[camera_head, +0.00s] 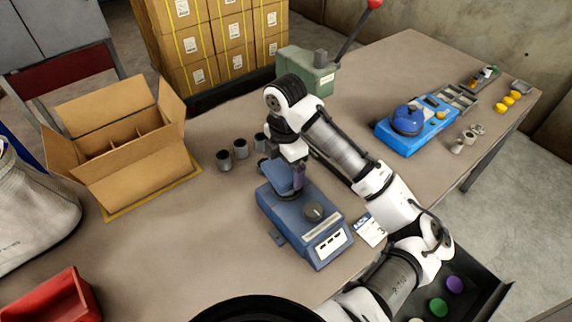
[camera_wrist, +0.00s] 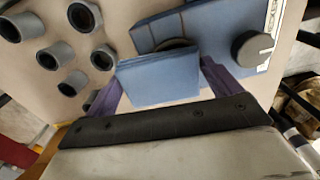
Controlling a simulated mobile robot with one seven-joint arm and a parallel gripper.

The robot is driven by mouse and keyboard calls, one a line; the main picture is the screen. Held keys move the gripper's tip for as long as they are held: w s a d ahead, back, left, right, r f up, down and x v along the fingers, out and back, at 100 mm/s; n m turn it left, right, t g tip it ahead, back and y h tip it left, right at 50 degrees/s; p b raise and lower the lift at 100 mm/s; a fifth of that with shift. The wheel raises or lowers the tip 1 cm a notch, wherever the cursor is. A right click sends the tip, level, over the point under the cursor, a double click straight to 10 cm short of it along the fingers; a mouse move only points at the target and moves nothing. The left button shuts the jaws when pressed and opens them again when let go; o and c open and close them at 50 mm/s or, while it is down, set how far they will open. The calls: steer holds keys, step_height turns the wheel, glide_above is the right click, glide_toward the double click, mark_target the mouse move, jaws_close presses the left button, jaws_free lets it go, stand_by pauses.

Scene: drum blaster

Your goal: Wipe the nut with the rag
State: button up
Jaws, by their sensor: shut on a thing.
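My gripper (camera_head: 295,180) is shut on a folded blue rag (camera_head: 280,176), which hangs over the left rear part of a dark blue machine with a knob (camera_head: 313,212). In the wrist view the rag (camera_wrist: 158,78) sits between the two purple fingers of my gripper (camera_wrist: 160,88). A dark round rim (camera_wrist: 175,43) on the machine shows just behind the rag, partly hidden by it. I cannot tell whether the rag touches it. Several grey hollow nut-like cylinders (camera_head: 240,149) stand on the table left of the gripper; they also show in the wrist view (camera_wrist: 84,16).
An open cardboard box (camera_head: 125,125) stands at the left and a red bin (camera_head: 50,298) at lower left. A green machine (camera_head: 307,72) with a lever is behind my arm. A brighter blue device (camera_head: 410,125) stands at the right.

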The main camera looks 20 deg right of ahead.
steer(key=shift+r+p, duration=2.65)
steer(key=shift+r, duration=0.45)
steer(key=shift+f, duration=0.1)
